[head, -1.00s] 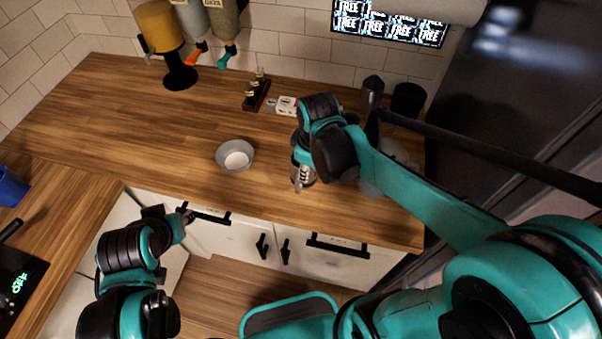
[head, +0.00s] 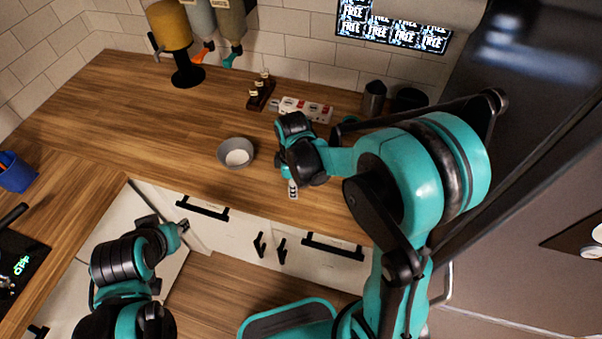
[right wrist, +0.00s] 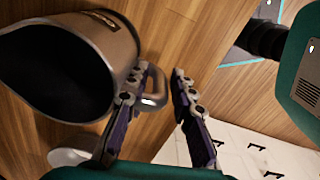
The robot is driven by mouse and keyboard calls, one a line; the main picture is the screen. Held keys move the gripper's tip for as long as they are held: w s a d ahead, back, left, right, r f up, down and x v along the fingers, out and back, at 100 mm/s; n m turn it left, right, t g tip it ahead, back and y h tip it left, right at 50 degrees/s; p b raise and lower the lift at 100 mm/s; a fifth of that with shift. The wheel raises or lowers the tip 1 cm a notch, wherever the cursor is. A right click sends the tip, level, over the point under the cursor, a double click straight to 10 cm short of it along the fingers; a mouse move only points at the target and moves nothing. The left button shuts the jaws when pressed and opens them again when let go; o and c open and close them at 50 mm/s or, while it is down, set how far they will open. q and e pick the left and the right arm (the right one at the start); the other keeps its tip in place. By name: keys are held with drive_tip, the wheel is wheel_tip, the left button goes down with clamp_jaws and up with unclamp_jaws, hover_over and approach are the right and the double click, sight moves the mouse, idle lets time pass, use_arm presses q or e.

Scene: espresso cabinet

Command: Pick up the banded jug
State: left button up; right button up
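A steel jug (right wrist: 110,45) with a brown band or label near its top fills the upper left of the right wrist view, its dark mouth facing the camera. Its looped handle (right wrist: 156,88) lies between the two fingers of my right gripper (right wrist: 160,78), which stand apart. In the head view my right gripper (head: 293,188) points down over the counter near its front edge, and my arm hides this jug. My left gripper (head: 183,227) is in front of the cabinet doors, away from the jug; its fingers are too small to read.
A grey bowl (head: 236,153) sits on the wooden counter (head: 130,110), left of my right gripper. At the back are a steel container (head: 373,98), a white box (head: 305,108), a small bottle rack (head: 260,92) and dispensers (head: 170,25).

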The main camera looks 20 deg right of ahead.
drive_tip(key=shift+f, duration=0.25)
drive_tip(key=shift+r, duration=0.1)
clamp_jaws()
drive_tip(key=shift+r, duration=0.15)
drive_tip(key=shift+r+p, duration=0.4)
drive_tip(key=shift+r, duration=0.4)
drive_tip(key=r, duration=0.2)
drive_tip(key=shift+s+d+r+p, duration=0.1)
drive_tip(key=shift+s+r+p, duration=0.2)
drive_tip(key=shift+p, duration=0.1)
drive_tip(key=s+d+r+p, duration=0.1)
drive_tip(key=s+d+r, duration=0.1)
drive_tip(key=s, duration=0.3)
drive_tip(key=s+d+r+p, duration=0.2)
drive_tip(key=s+r, duration=0.2)
drive_tip(key=shift+s+d+r, duration=0.25)
drive_tip(key=shift+s+d, duration=0.05)
drive_tip(key=shift+s, duration=0.05)
